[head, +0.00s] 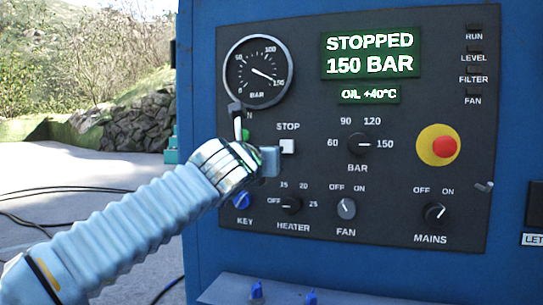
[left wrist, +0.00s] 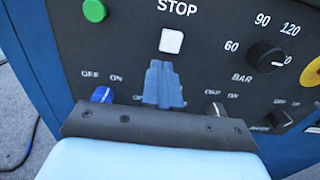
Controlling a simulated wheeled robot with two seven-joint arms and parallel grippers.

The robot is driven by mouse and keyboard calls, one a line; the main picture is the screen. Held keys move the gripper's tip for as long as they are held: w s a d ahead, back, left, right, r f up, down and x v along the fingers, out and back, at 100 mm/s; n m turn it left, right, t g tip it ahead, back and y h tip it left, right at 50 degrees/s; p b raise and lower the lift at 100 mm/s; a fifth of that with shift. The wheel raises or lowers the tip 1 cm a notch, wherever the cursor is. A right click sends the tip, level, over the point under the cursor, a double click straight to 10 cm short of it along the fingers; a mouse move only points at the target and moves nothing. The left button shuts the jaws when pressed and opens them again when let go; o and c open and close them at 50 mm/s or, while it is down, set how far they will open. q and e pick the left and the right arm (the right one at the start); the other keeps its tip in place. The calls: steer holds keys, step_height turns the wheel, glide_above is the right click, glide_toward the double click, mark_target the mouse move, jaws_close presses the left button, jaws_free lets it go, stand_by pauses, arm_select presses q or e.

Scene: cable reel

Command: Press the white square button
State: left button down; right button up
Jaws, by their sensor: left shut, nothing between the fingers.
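The white square button (head: 287,146) is on the dark control panel, below the word STOP. It also shows in the left wrist view (left wrist: 171,41), whole and uncovered. My left gripper (head: 270,160) is shut and empty, just left of and slightly below the button in the head view. In the left wrist view its blue fingertips (left wrist: 160,66) appear just below the button, with a thin strip of panel between them. I cannot tell how far the tips are from the panel surface. My right gripper is not in view.
A green button (left wrist: 95,10) sits left of the white one, mostly hidden in the head view. A pressure selector (head: 358,145), a red emergency knob (head: 444,147) and several lower knobs stick out nearby. The display (head: 370,53) reads STOPPED, 150 BAR. A gauge (head: 258,71) is above.

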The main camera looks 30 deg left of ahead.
arm_select(q)
steer(key=v, duration=0.7)
steer(key=shift+r, duration=0.15)
